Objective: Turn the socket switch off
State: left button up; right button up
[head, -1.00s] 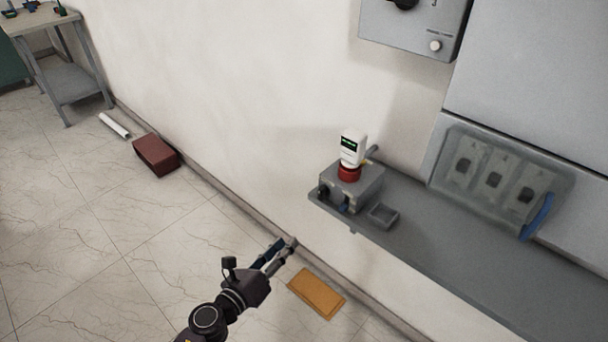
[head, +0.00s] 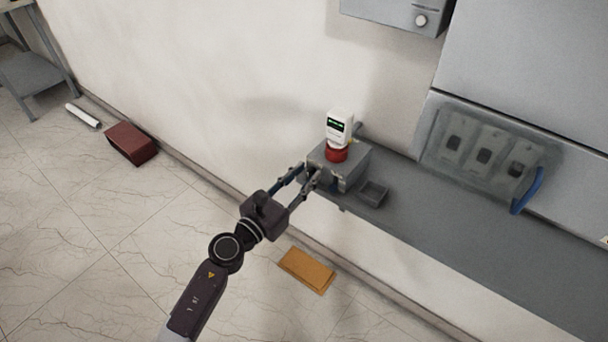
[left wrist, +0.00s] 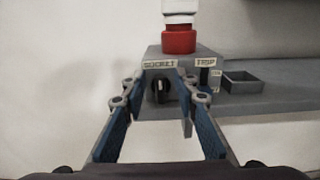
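The socket switch is a dark knob (left wrist: 161,91) under the "SOCKET" label on the front of a grey box (left wrist: 165,61). The box (head: 350,164) sits on the left end of a grey shelf. My left gripper (left wrist: 158,83) is open, its fingers spread on either side of the knob in the left wrist view. In the head view the left gripper (head: 304,176) is at the box's front left, and its fingers hide the knob there. I cannot tell whether the fingers touch the knob. My right gripper is not in view.
A red base with a white device (head: 339,128) stands on the box. A small grey tray (head: 373,193) is beside it on the shelf (head: 440,215). A clear cover (head: 485,155) with a blue handle is at the right. An orange board (head: 306,269) lies on the floor.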

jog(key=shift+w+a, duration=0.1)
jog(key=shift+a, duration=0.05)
pick_arm(q)
jog(key=shift+c, duration=0.7)
grip_shut()
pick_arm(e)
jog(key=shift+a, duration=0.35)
